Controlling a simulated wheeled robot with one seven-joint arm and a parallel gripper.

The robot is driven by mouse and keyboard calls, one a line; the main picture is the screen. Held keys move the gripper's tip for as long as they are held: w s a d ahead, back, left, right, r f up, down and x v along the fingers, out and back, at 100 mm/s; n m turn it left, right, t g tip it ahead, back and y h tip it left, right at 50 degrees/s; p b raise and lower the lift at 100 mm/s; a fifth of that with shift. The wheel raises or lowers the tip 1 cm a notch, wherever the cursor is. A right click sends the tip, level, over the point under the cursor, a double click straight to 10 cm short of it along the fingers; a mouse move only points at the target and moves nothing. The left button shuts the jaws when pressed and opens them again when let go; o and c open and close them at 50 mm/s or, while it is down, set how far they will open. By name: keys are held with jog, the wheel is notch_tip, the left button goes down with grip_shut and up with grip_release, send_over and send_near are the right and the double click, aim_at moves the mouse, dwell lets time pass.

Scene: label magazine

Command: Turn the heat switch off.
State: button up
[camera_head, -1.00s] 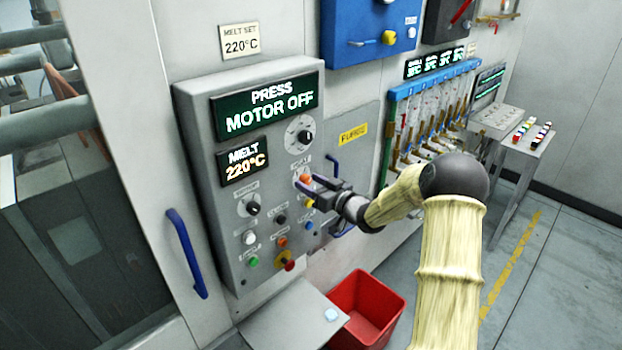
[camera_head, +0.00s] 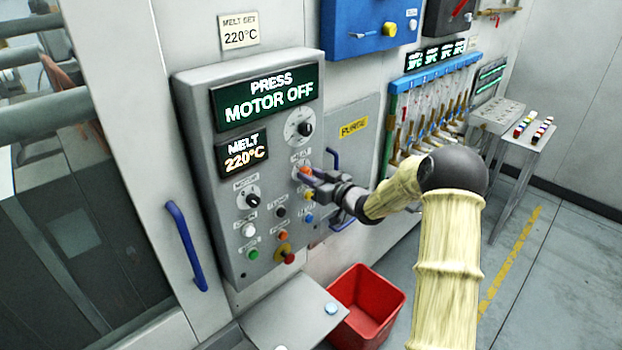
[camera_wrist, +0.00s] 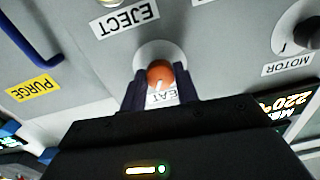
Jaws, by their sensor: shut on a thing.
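The heat switch (camera_head: 305,171) is an orange-red knob on a pale round plate, on the grey control panel (camera_head: 205,130). Its label is partly covered by my gripper. In the wrist view the orange knob (camera_wrist: 160,74) sits between my fingertips, with a white mark line on its face. My gripper (camera_head: 313,178) is shut on the knob from the front right; it also shows in the wrist view (camera_wrist: 160,88). The panel displays read "PRESS MOTOR OFF" and "MELT 220°C".
The motor knob (camera_head: 252,200) and several coloured buttons sit left of and below my gripper. A blue handle (camera_head: 333,161) is just right of it on the purge door. A red bin (camera_head: 368,305) and a grey shelf (camera_head: 295,315) stand below.

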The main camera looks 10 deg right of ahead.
jog(key=n+b, duration=1.3)
jog(key=b, duration=0.6)
jog(key=shift+f+h+b, duration=0.1)
jog(key=shift+h+b, duration=0.2)
jog(key=o, duration=1)
jog(key=shift+c, duration=0.2)
